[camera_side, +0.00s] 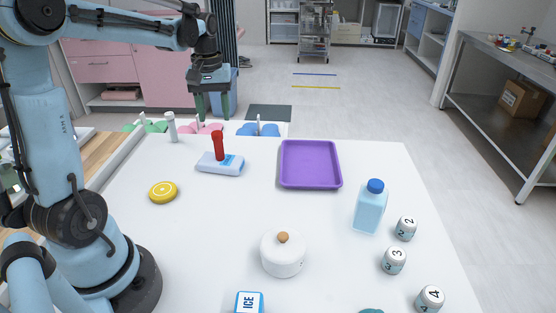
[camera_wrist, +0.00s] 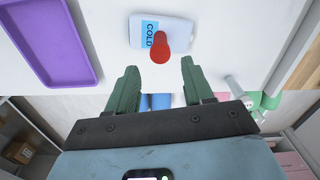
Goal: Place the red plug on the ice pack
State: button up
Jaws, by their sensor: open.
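The red plug (camera_side: 218,146) stands upright on a white and light-blue pack (camera_side: 220,164) at the back left of the white table. In the wrist view the pack (camera_wrist: 147,30) has a blue label reading COLD, and the plug (camera_wrist: 160,47) rests on it. My gripper (camera_side: 212,114) is open and empty, pointing down above and behind the plug. Its dark green fingers are apart and not touching the plug. A white and blue item lettered ICE (camera_side: 249,302) is cut off at the front edge of the side view.
A purple tray (camera_side: 310,185) is right of the pack. A yellow lemon-like disc (camera_side: 163,192), white lidded pot (camera_side: 283,255), blue bottle (camera_side: 369,210) and several numbered cans (camera_side: 394,260) stand around the table. The table centre is clear.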

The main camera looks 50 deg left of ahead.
jog(key=shift+r, duration=0.65)
jog(key=s+d+f+m+t, duration=0.1)
jog(key=s+d+m+t, duration=0.1)
jog(key=d+m, duration=0.3)
jog(key=s+d+f+m+t, duration=0.1)
jog(key=s+d+m+t, duration=0.2)
jog(key=d, duration=1.1)
jog(key=m+t, duration=0.2)
jog(key=shift+s+d+m, duration=0.15)
jog(key=shift+d+m, duration=0.05)
jog(key=shift+m, duration=0.2)
